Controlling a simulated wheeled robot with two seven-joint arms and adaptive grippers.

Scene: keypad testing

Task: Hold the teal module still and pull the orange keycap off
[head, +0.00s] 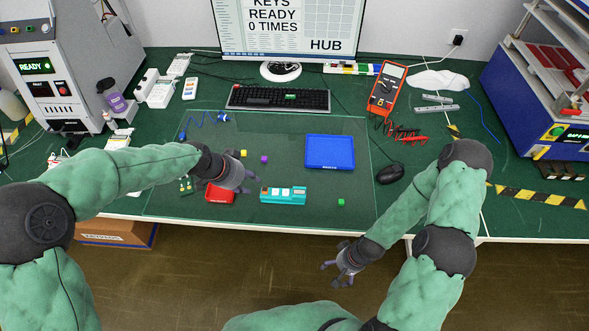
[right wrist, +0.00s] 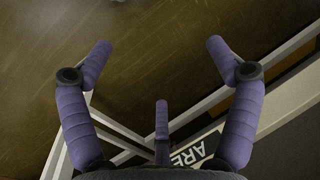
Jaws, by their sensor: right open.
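The teal module (head: 283,201) lies on the green mat near the front edge of the table, with pale keys on its top. My right gripper (head: 337,275) is low in front of the table edge, over the floor, away from the module. In the right wrist view its fingers (right wrist: 154,65) are spread open and empty.
A blue tray (head: 330,152) sits behind and right of the module. Small yellow (head: 243,153), purple (head: 264,159) and green (head: 341,202) cubes lie on the mat (head: 300,221). A mouse (head: 390,173), keyboard (head: 278,98) and multimeter (head: 387,88) are farther off. Mat between module and blue tray is clear.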

